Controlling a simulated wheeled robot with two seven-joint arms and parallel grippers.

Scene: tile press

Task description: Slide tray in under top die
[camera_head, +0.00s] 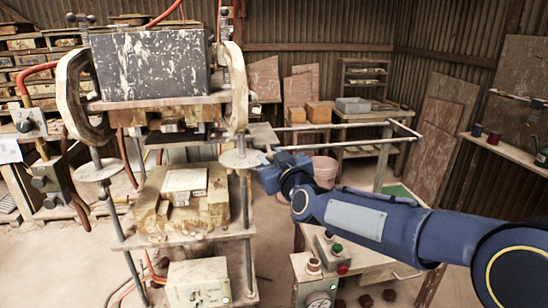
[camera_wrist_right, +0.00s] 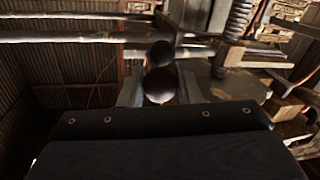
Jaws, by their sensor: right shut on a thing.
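The press stands at left in the head view. Its top die (camera_head: 184,113) hangs under the upper plate, with a gap above the lower block (camera_head: 185,210). A dark flat plate, which looks like the tray (camera_head: 262,137), shows at the press's right side, level with the gap and partly hidden by the column. My right gripper (camera_head: 268,163) is at the press's right column, below this plate. In the right wrist view its fingers (camera_wrist_right: 160,80) are shut on a dark round knob (camera_wrist_right: 159,86). Whether the knob joins the tray is unclear. My left gripper is out of view.
A metal rail frame (camera_head: 350,125) extends right from the press. The press's front right column (camera_head: 244,200) stands close to my right gripper. A bench with a gauge and buttons (camera_head: 320,290) is below my right arm. A pink bucket (camera_head: 325,170) stands behind.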

